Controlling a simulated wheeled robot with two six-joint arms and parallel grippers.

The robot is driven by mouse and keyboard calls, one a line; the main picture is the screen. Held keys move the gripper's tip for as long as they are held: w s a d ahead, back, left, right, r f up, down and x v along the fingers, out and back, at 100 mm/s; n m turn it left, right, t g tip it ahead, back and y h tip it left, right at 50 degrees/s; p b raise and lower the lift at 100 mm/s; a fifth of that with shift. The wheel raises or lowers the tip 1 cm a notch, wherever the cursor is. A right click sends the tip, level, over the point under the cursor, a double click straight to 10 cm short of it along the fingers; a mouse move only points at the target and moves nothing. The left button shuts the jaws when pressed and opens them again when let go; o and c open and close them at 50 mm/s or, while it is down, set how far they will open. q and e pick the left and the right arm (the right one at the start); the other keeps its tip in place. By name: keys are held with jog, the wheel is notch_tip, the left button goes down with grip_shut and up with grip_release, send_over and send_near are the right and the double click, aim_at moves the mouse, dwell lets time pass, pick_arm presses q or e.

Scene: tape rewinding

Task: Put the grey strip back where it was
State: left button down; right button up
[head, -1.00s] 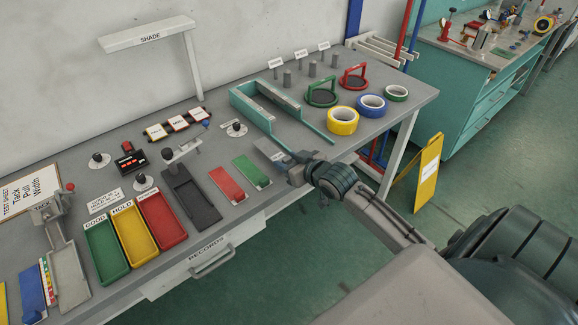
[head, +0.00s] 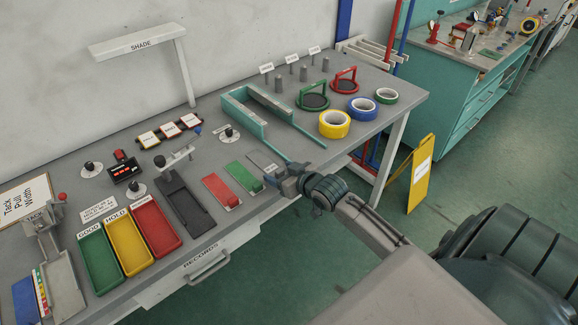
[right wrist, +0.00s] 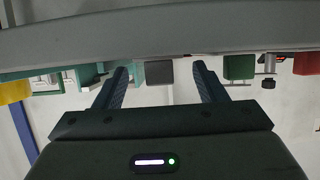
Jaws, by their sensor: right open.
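The grey strip (head: 262,160) lies on the bench near its front edge, to the right of the green strip (head: 242,175) and the red strip (head: 221,190). My right gripper (head: 271,181) is at the bench's front edge, just in front of the grey strip's near end. In the right wrist view, which is upside down, the two fingers (right wrist: 160,85) are apart with a dark grey block (right wrist: 159,72) showing between them, not touching either one. The gripper holds nothing that I can see. My left gripper is in no view.
A teal frame (head: 245,115) stands behind the strips. Yellow tape (head: 335,124) and blue tape (head: 362,108) rolls are to the right. A black tray (head: 185,205) and green, yellow and red trays (head: 155,228) are to the left. A yellow floor sign (head: 421,175) stands beyond the bench.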

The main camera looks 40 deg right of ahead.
jog(key=v, duration=1.2)
jog(key=shift+p, duration=0.3)
jog(key=d+f+m+g+h, duration=0.1)
jog(key=d+f, duration=0.2)
jog(key=f, duration=0.2)
jog(key=d+f+h, duration=0.1)
jog(key=d+f, duration=0.2)
jog(key=f, duration=0.3)
jog(key=s+d+f+g+h, duration=0.15)
jog(key=s+f, duration=0.25)
jog(key=f, duration=0.5)
jog(key=s+d+f+g, duration=0.2)
jog(key=s+f, duration=0.1)
jog(key=f, duration=0.6)
jog(key=s+d+f+g, duration=0.2)
jog(key=s+f, duration=0.2)
jog(key=f, duration=0.5)
jog(key=s+a+f+g, duration=0.2)
jog(key=s+a+f, duration=0.4)
jog(key=s, duration=0.3)
jog(key=s+a+f+g+y, duration=0.1)
jog(key=s+a+f, duration=0.4)
jog(key=s+f, duration=0.3)
jog(key=s+a+f+g, duration=0.2)
jog(key=s+a+f, duration=0.4)
jog(key=s, duration=0.4)
jog(key=shift+s+a+f+n+g+y, duration=0.2)
jog(key=shift+a+f+n+g+y, duration=0.15)
jog(key=shift+f, duration=0.5)
